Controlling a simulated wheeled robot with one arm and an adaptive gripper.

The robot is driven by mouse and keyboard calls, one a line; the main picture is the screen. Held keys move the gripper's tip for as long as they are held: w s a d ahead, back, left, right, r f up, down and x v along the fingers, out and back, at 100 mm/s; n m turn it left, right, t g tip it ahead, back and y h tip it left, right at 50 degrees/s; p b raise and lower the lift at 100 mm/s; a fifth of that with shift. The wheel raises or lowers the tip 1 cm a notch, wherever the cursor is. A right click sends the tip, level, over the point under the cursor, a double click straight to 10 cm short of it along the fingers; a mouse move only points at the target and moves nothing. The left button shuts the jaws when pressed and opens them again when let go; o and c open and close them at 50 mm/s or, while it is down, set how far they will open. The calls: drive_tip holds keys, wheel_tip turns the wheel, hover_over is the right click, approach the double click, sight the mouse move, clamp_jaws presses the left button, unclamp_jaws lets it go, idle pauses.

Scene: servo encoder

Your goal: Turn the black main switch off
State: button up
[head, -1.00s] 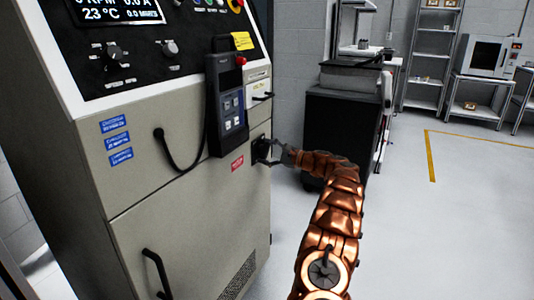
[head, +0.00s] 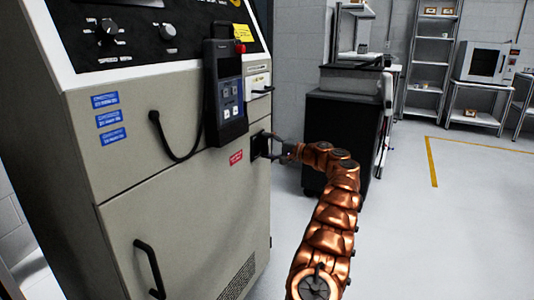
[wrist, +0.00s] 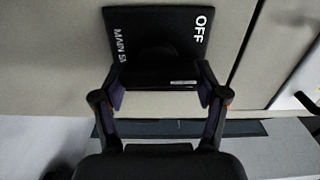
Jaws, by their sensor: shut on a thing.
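The black main switch (head: 260,146) is on the grey cabinet's front, right of a red label. In the wrist view its black plate (wrist: 135,24) carries white lettering, "OFF" on the right and partly hidden "MAIN S…" on the left. The black switch handle (wrist: 157,73) stands out from the plate. My gripper (head: 276,147) reaches it from the right. In the wrist view my gripper (wrist: 162,92) has one finger at each end of the handle and is shut on it.
A control pendant (head: 225,93) hangs on the cabinet above the switch, its cable looping left. A black cabinet door handle (head: 150,268) sticks out lower left. A dark cart (head: 335,125) stands behind my arm. The floor at right is clear.

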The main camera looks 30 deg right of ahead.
drive_tip(key=n+b, duration=0.2)
drive_tip(key=n, duration=0.1)
drive_tip(key=shift+f+n, duration=0.1)
drive_tip(key=shift+n, duration=0.3)
drive_tip(key=shift+s+a+r+n+b, duration=0.15)
drive_tip(key=shift+n+b, duration=0.35)
drive_tip(key=shift+n, duration=0.65)
drive_tip(key=shift+w+a+r+n+b, duration=0.15)
drive_tip(key=shift+n+b, duration=0.3)
drive_tip(key=shift+n, duration=0.7)
drive_tip(key=shift+s+d, duration=0.1)
drive_tip(key=o, duration=1.2)
drive_tip(key=shift+c, duration=0.2)
drive_tip(key=shift+s+d+r, duration=0.1)
drive_tip(key=v, duration=1.1)
drive_tip(key=shift+s+d, duration=0.25)
drive_tip(key=shift+s, duration=0.1)
